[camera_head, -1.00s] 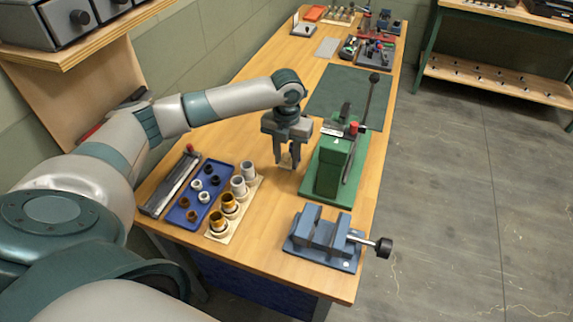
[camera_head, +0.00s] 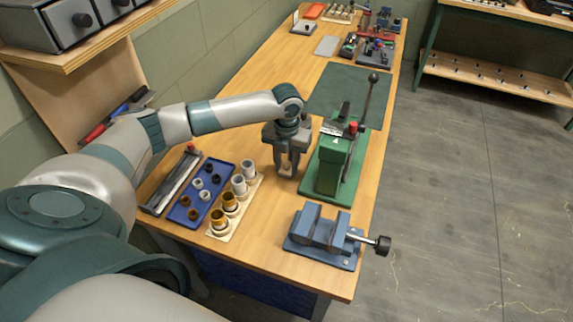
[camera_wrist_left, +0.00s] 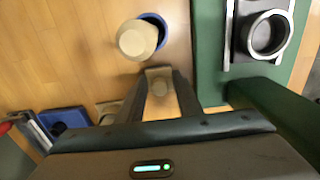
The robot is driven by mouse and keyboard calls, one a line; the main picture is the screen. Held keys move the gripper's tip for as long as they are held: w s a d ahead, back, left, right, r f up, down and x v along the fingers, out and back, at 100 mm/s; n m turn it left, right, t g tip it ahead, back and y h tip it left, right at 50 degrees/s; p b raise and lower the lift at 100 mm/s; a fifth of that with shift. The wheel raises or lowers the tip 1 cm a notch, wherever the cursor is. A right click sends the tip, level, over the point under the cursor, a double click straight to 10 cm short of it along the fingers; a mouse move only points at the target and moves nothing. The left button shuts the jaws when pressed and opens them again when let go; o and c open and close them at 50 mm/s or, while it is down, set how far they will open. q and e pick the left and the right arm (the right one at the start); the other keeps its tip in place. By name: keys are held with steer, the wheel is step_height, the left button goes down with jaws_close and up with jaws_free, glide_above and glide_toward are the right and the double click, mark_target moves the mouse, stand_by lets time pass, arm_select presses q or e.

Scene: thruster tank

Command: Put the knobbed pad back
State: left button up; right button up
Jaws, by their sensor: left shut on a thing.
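My left gripper (camera_head: 286,170) points down over the wooden table, between the cream rack and the green press. It is shut on a small beige pad with a round knob, which shows between the fingers in the left wrist view (camera_wrist_left: 159,80). In the head view the pad (camera_head: 286,171) is small and partly covered by the fingers. I cannot tell whether it touches the table. My right gripper is in neither view.
A green lever press (camera_head: 331,165) stands close right of the gripper. Left are a cream rack (camera_head: 222,235) of cylinders and a blue tray (camera_head: 179,215). A blue vise (camera_head: 322,238) is in front. A beige round piece (camera_wrist_left: 137,40) with a blue ring lies near the fingers.

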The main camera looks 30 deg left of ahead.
mark_target(287, 163)
arm_select(q)
steer(key=o, duration=1.2)
steer(key=shift+f, duration=0.1)
steer(key=shift+r, duration=0.45)
step_height(287, 163, up, 10)
steer(key=b, duration=0.3)
steer(key=shift+b, duration=0.3)
steer(key=shift+r, duration=0.75)
